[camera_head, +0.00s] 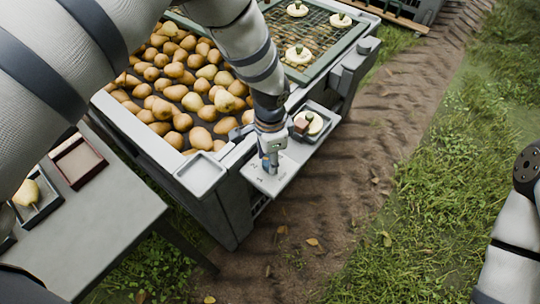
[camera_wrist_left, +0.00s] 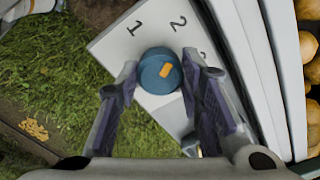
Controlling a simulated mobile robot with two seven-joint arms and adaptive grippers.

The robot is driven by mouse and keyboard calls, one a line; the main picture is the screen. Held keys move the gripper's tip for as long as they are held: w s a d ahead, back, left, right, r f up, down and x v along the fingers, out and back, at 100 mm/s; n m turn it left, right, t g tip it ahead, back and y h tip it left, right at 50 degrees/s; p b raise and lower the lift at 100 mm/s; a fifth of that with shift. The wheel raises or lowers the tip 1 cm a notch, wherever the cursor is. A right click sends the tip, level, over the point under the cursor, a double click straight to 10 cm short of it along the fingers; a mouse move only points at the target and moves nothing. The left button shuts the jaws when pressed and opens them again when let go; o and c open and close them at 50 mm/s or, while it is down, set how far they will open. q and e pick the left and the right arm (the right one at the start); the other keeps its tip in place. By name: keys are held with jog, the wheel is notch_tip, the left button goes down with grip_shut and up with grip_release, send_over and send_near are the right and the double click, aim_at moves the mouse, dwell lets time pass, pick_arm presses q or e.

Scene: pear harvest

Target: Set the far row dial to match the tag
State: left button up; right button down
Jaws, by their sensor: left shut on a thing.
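A round blue dial (camera_wrist_left: 158,74) with a short orange mark sits on a pale panel (camera_wrist_left: 115,48). The printed numbers 1 and 2 show beside it, and a third number is partly covered by a finger. The orange mark lies right of the dial's middle; I cannot tell exactly which number it points to. My left gripper (camera_wrist_left: 160,80) has its fingers on either side of the dial, shut on it. In the head view the left gripper (camera_head: 270,164) points down over the panel (camera_head: 290,172). I cannot make out a readable tag.
A large bin of pears (camera_head: 170,85) stands behind the panel. A small tray (camera_head: 324,122) with a pale disc and a brown block sits beside the gripper. A grey table (camera_head: 95,225) is at lower left. Dirt and grass lie open at right.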

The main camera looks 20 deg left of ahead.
dwell(0.5)
pick_arm(q)
jog(key=o, duration=1.2)
jog(key=shift+c, duration=0.2)
notch_tip(320, 180, up, 12)
